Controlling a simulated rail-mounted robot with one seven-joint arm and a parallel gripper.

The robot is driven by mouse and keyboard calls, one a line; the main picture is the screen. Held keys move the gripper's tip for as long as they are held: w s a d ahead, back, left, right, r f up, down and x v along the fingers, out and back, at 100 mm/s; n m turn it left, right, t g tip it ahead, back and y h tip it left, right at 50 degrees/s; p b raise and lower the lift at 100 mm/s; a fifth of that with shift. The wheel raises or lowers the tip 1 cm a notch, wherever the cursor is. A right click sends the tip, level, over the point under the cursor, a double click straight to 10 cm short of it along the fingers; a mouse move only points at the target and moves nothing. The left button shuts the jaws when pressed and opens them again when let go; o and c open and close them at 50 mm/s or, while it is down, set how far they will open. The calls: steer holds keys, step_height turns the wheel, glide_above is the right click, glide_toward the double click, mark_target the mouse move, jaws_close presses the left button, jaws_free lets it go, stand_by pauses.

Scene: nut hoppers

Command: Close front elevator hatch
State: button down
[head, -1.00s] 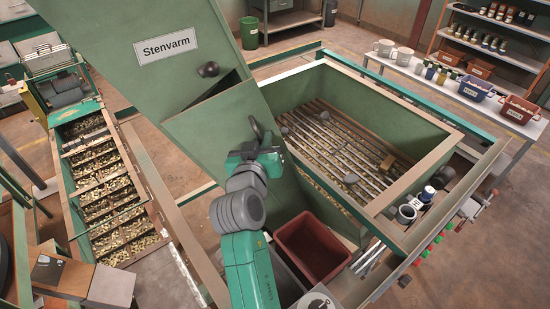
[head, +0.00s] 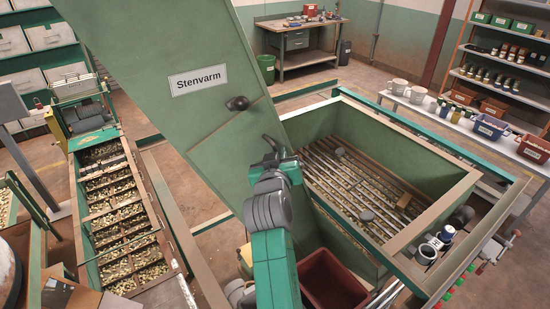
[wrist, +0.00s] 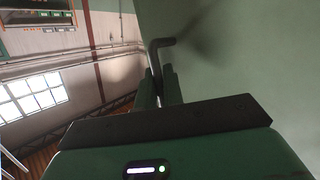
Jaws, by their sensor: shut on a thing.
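The tall green elevator housing (head: 150,60), labelled "Stenvarm", leans across the middle of the head view. Its front hatch (head: 225,150) is the lower green panel. It looks flush with the housing, with only a thin slanted seam at its top edge and no dark gap. My gripper (head: 274,152) is at the hatch's right side. In the wrist view, my gripper (wrist: 160,85) is shut on a dark bent handle (wrist: 157,55) beside a green surface. The handle's lower part is hidden between the fingers. A dark knob (head: 237,103) sits just above the seam.
A green hopper with a slatted grate (head: 355,185) stands to the right. A dark red bin (head: 330,280) is below my arm. A sorting conveyor with nuts (head: 120,220) runs along the left. A table with bins (head: 470,125) stands at the back right.

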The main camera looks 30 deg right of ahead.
steer(key=shift+f, duration=0.25)
steer(key=c, duration=1.5)
jaws_free()
steer(key=shift+c, duration=0.2)
steer(key=shift+a+r, duration=0.1)
steer(key=shift+s+a, duration=0.2)
steer(key=shift+s, duration=0.05)
steer(key=b+v, duration=0.1)
steer(key=v, duration=0.6)
steer(key=shift+d, duration=0.2)
steer(key=shift+s+r, duration=0.15)
